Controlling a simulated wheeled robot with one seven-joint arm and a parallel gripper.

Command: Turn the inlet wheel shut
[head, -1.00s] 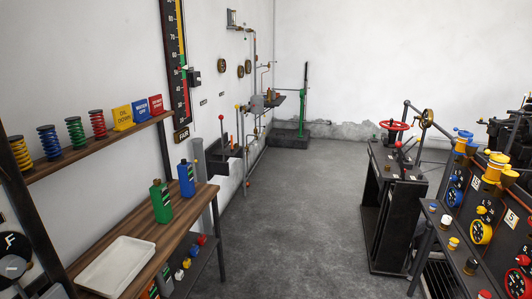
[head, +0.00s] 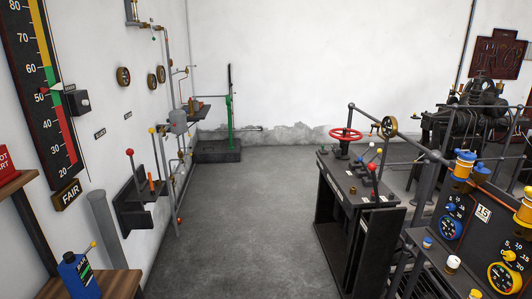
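A red handwheel (head: 346,134) sits on a short upright stem at the far end of a dark metal stand (head: 345,195), right of the middle in the head view. A pipe rises behind it and runs right past a brass-rimmed round gauge (head: 389,126). I cannot tell from the picture which wheel is the inlet wheel or how far it is turned. Levers with red, white and yellow knobs stand on the same stand top. My gripper is not in view.
Grey floor (head: 235,225) is clear between the stand and the left wall. A wooden bench with a blue bottle (head: 78,276) is at lower left. A lever bracket (head: 140,205) and pipes line the left wall. A dial console (head: 480,240) fills the right.

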